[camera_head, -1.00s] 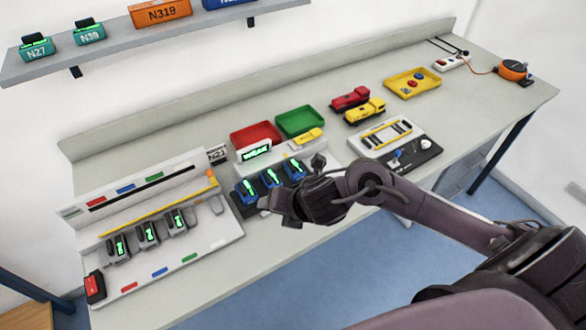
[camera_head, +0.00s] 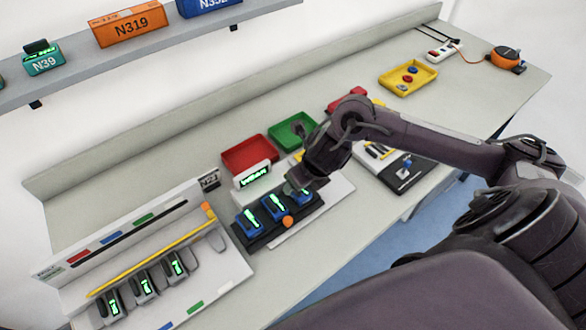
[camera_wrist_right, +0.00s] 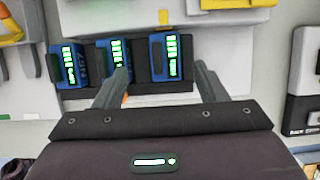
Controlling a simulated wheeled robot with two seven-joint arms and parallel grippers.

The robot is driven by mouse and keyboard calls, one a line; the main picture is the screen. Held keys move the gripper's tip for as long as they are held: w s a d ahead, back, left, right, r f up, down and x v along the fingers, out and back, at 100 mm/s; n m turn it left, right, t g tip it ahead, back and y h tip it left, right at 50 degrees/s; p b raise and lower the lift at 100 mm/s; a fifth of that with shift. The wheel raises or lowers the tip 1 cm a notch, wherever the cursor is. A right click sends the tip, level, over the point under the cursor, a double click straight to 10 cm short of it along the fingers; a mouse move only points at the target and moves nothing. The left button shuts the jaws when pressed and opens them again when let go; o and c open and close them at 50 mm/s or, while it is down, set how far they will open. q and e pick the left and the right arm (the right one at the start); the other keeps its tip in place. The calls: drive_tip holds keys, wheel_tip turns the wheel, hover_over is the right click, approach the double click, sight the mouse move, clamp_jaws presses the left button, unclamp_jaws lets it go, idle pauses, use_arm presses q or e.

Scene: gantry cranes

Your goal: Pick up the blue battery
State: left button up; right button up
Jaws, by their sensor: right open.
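Three blue batteries with green-lit displays stand side by side in a dark holder (camera_head: 262,240): the left one (camera_head: 248,220), the middle one (camera_head: 274,207) and the right one (camera_head: 306,196), partly hidden by my gripper. My right gripper (camera_head: 298,187) is over the right end of this row, pointing down. In the right wrist view its open fingers (camera_wrist_right: 161,69) straddle the right blue battery (camera_wrist_right: 172,56). The left finger overlaps the middle battery (camera_wrist_right: 113,62); the left battery (camera_wrist_right: 69,64) is farther left. Contact cannot be told. My left gripper is not in view.
A white rack (camera_head: 215,272) with several grey batteries stands left. Red (camera_head: 249,153) and green (camera_head: 285,132) trays lie behind the blue batteries. An orange round thing (camera_head: 288,221) is at the holder's front. A yellow tray (camera_head: 408,77) is far right. A shelf (camera_head: 70,82) hangs above.

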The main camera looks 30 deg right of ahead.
drive_tip(key=shift+d+f+p, duration=0.25)
drive_tip(key=shift+f+p, duration=0.15)
drive_tip(key=shift+f, duration=0.8)
drive_tip(key=x, duration=0.2)
drive_tip(key=shift+w+d+f, duration=0.1)
drive_tip(key=shift+w+f, duration=0.1)
drive_tip(key=shift+w, duration=0.1)
drive_tip(key=shift+w+f, duration=0.25)
drive_tip(key=shift+f, duration=0.15)
use_arm(q)
drive_tip(key=shift+s+r, duration=0.25)
drive_tip(key=shift+s, duration=0.35)
drive_tip(key=shift+s+r, duration=0.25)
drive_tip(key=shift+s, duration=0.3)
use_arm(e)
drive_tip(key=shift+r, duration=0.1)
drive_tip(key=c, duration=1.2)
